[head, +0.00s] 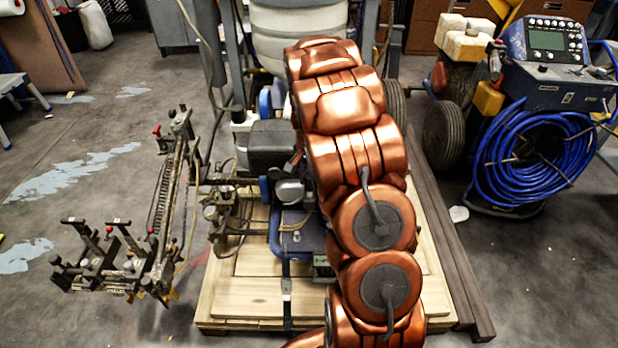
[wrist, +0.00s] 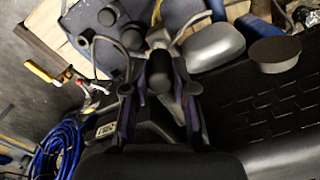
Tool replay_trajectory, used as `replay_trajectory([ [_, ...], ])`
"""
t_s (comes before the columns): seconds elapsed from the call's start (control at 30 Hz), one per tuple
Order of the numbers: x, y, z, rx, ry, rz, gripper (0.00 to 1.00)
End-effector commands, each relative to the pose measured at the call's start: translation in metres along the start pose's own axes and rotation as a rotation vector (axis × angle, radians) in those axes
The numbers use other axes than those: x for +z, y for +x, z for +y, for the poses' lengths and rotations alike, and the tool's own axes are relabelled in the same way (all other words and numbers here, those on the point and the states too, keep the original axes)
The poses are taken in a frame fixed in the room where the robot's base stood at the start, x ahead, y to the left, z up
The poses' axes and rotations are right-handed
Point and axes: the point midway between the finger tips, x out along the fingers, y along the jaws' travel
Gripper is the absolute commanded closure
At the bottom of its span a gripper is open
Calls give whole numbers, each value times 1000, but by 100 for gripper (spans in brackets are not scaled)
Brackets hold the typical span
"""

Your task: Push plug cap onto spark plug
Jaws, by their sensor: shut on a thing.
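My gripper (wrist: 158,92) shows in the wrist view, its two dark fingers shut on a black, rounded piece that looks like the plug cap (wrist: 158,70). A dark cable runs close to the cap at its upper left. I cannot make out the spark plug; the cap, the fingers and shadow cover that area. I cannot tell whether the cap touches the plug. In the head view my copper-coloured arm reaches over the line striper's engine (head: 275,143) and hides the gripper and cap.
A silver rounded cover (wrist: 215,46) and a dark round knob (wrist: 275,54) lie right of the gripper in the wrist view. The striper stands on a wooden pallet (head: 240,297). A blue hose coil (head: 530,155) hangs on a machine at right. Grey floor is open at left.

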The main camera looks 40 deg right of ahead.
Motion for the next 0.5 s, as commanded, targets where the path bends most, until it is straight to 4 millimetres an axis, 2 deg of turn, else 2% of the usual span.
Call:
replay_trajectory([
  [0.5, 0, -11, 0, 1, 0, -1, 100],
])
